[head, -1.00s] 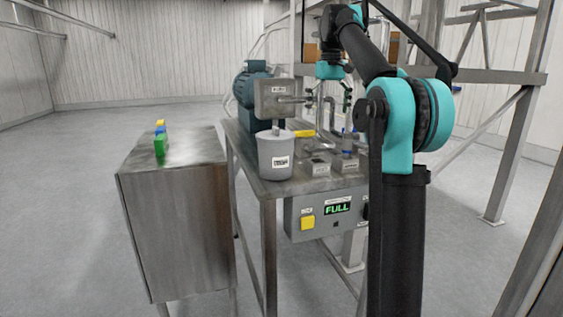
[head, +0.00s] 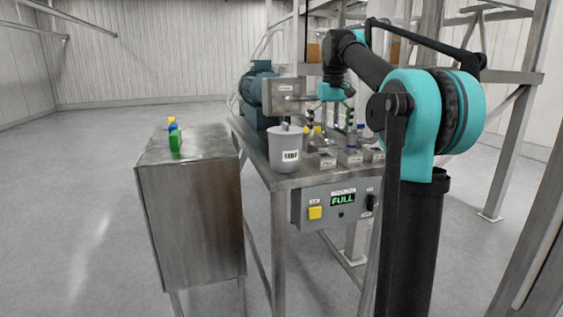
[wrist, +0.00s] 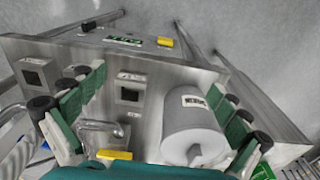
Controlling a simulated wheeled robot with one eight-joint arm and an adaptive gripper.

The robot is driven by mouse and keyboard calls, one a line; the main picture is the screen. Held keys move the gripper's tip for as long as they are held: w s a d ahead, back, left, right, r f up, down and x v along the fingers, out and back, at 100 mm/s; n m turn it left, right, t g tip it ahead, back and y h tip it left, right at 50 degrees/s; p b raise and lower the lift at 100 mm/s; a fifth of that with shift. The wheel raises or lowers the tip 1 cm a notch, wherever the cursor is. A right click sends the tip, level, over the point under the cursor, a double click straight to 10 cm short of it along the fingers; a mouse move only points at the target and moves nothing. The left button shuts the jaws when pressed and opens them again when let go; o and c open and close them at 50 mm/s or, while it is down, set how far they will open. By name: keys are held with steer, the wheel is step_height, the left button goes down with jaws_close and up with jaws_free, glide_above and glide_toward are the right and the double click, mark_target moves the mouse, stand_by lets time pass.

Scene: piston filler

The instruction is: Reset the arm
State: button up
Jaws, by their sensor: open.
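My gripper (head: 331,122) hangs over the filler's metal table (head: 262,158) with its green fingers spread apart and nothing between them. My arm is bent, with its large teal joint at the right of the head view. In the wrist view my gripper (wrist: 152,122) shows green fingers with black tips on both sides. A grey lidded pot (head: 284,150) stands on the table, to the left of my gripper in the head view. The pot also shows between the fingers, towards the right, in the wrist view (wrist: 192,138).
The control box (head: 335,205) has a yellow button (head: 315,212), a dark knob and a display reading FULL (head: 342,199). A motor (head: 258,95) and small labelled blocks (head: 350,158) are on the table. A metal cabinet (head: 190,215) with coloured items (head: 175,140) stands left. Floor further left is clear.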

steer(key=s+d+f+m+t, duration=0.1)
steer(key=s+f, duration=0.4)
steer(key=f, duration=0.5)
steer(key=s+d+f+m+t, duration=0.1)
steer(key=s+f, duration=0.4)
steer(key=f, duration=0.5)
steer(key=s+d+f+m+t, duration=0.1)
steer(key=s+f, duration=1.9)
steer(key=shift+d+t, duration=0.2)
steer(key=shift+t, duration=0.1)
steer(key=shift+f, duration=0.1)
